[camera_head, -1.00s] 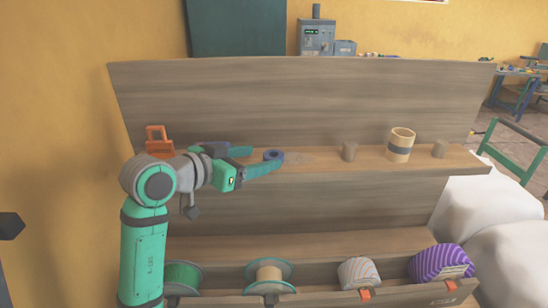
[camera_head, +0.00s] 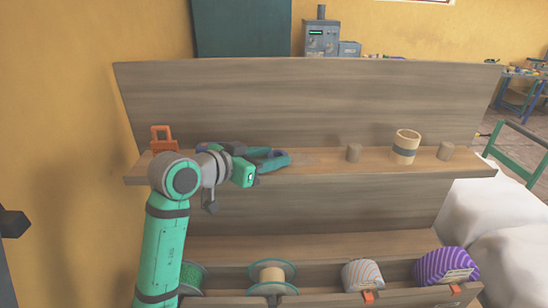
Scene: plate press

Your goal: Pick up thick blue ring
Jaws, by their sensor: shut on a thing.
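The thick blue ring (camera_head: 280,153) is at the upper shelf, mostly hidden by the gripper fingers; only a small dark blue part shows. My gripper (camera_head: 278,156), green and dark, reaches in from the left and is shut on the ring. I cannot tell whether the ring still touches the shelf board.
Spools and yarn balls, one purple (camera_head: 440,265), lie on the lower shelf.

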